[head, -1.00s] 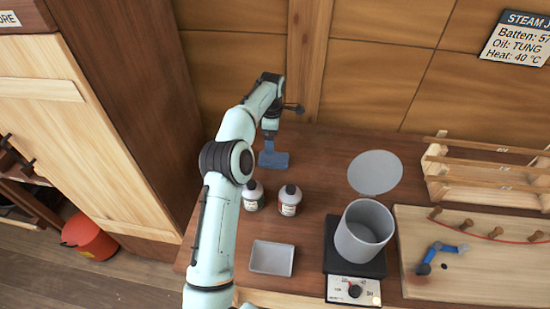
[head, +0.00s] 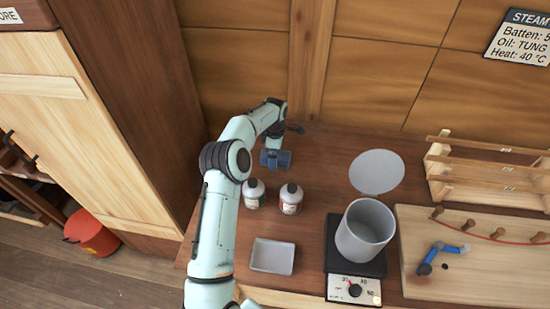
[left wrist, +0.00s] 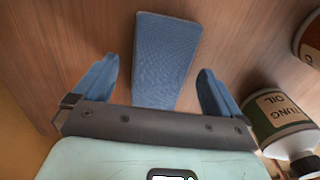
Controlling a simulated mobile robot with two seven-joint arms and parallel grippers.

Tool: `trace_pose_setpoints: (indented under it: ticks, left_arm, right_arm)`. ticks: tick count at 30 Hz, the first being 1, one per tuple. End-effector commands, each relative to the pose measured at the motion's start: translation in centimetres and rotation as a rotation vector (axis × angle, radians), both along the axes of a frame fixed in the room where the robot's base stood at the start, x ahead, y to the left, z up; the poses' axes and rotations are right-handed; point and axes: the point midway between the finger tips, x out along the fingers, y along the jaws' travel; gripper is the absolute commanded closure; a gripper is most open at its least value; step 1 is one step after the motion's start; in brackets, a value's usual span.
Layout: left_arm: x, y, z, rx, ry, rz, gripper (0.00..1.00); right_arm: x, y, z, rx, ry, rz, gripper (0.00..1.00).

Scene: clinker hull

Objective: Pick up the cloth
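The cloth (left wrist: 166,55) is a blue, folded, oblong pad lying flat on the brown wooden bench top. In the head view it is a small blue patch (head: 280,160) at the back left of the bench, partly covered by my gripper. My left gripper (left wrist: 157,82) is open, with its two blue fingers apart on either side of the cloth's near end. Nothing is clamped between the fingers. In the head view the left gripper (head: 271,146) is over the cloth from behind. My right gripper is not in view.
A grey tray (head: 272,257), a pot (head: 364,232) on a heater, a wooden rack (head: 485,172) and a pegged board (head: 480,278) lie further off.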

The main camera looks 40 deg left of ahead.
Motion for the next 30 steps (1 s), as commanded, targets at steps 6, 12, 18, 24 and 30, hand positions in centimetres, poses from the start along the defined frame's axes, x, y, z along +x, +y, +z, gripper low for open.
trace_pose_setpoints:
  ticks: [6,12,18,24,30]
  left_arm:
    - [0.0,0.0,0.0,0.0,0.0,0.0,0.61]
    - [0.0,0.0,0.0,0.0,0.0,0.0,0.62]
    - [0.0,0.0,0.7,0.001,0.0,0.0,0.62]
    - [0.1,0.0,3.3,0.002,-0.004,-0.001,0.62]
    - [0.2,0.0,8.9,0.004,-0.007,-0.001,0.62]
  right_arm:
    - [0.0,0.0,0.0,0.0,0.0,0.0,0.37]
    - [0.0,0.0,0.0,0.0,0.0,0.0,0.37]
    - [0.0,0.0,0.0,0.0,0.0,0.0,0.37]
    - [0.0,0.0,0.0,0.0,0.0,0.0,0.37]
    - [0.0,0.0,0.0,0.0,0.0,0.0,0.37]
